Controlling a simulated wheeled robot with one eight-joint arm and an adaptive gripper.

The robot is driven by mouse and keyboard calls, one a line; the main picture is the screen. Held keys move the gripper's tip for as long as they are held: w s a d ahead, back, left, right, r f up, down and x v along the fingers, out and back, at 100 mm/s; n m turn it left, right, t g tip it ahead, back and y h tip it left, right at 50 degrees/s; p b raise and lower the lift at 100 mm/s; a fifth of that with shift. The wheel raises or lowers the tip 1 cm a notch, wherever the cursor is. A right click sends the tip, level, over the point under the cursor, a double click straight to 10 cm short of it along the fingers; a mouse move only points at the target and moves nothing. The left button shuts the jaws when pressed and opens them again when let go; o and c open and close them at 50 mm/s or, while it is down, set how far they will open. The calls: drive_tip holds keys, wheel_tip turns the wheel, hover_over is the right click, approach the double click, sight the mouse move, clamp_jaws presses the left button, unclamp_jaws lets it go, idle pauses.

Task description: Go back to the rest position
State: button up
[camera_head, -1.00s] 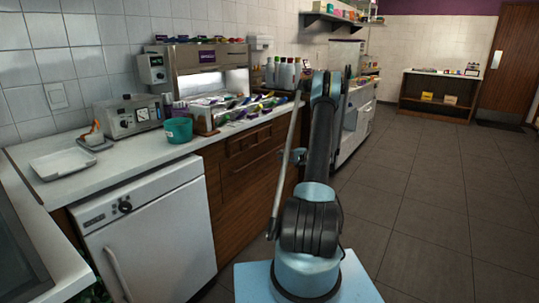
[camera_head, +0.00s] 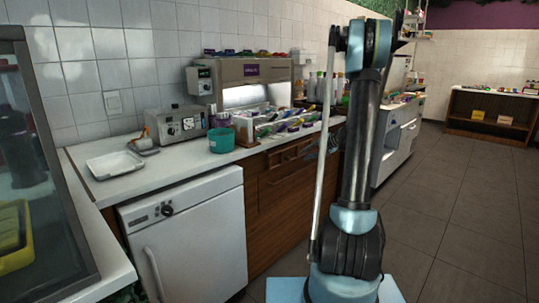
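My arm (camera_head: 362,130) stands upright at right of centre, with its elbow at the top of the picture. A small grey shape beside the arm, in front of the counter's edge, looks like part of my gripper (camera_head: 322,145). It is too small and too hidden by the arm to tell whether its fingers are open or shut, or whether it holds anything.
The white counter (camera_head: 190,160) runs along the tiled wall. It bears a white tray (camera_head: 104,171), a toaster-like machine (camera_head: 178,126), a teal tub (camera_head: 221,141) and a toppings station (camera_head: 250,72). A glass case (camera_head: 62,190) stands at left. Floor (camera_head: 450,200) at right is clear.

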drive_tip(key=s+a+r+n+g+h, duration=0.1)
drive_tip(key=s+a+r+n+h, duration=0.15)
drive_tip(key=s, duration=1.05)
drive_tip(key=s+a+r+n+g+h, duration=0.1)
drive_tip(key=s+a+r+g, duration=0.15)
drive_tip(key=s, duration=1.05)
drive_tip(key=s+d+f+h, duration=0.1)
drive_tip(key=s+f, duration=0.1)
drive_tip(key=s, duration=0.6)
drive_tip(key=s+d+f+n+h, duration=0.1)
drive_tip(key=s+d+f+h, duration=0.1)
drive_tip(key=s, duration=0.6)
drive_tip(key=s+d+f+n+h, duration=0.1)
drive_tip(key=s+f, duration=0.3)
drive_tip(key=s, duration=0.4)
drive_tip(key=shift+d+f+g+h, duration=0.2)
drive_tip(key=shift+d+g+h, duration=0.3)
drive_tip(key=shift+h, duration=0.15)
drive_tip(key=shift+w+f, duration=0.2)
drive_tip(key=shift+w, duration=0.2)
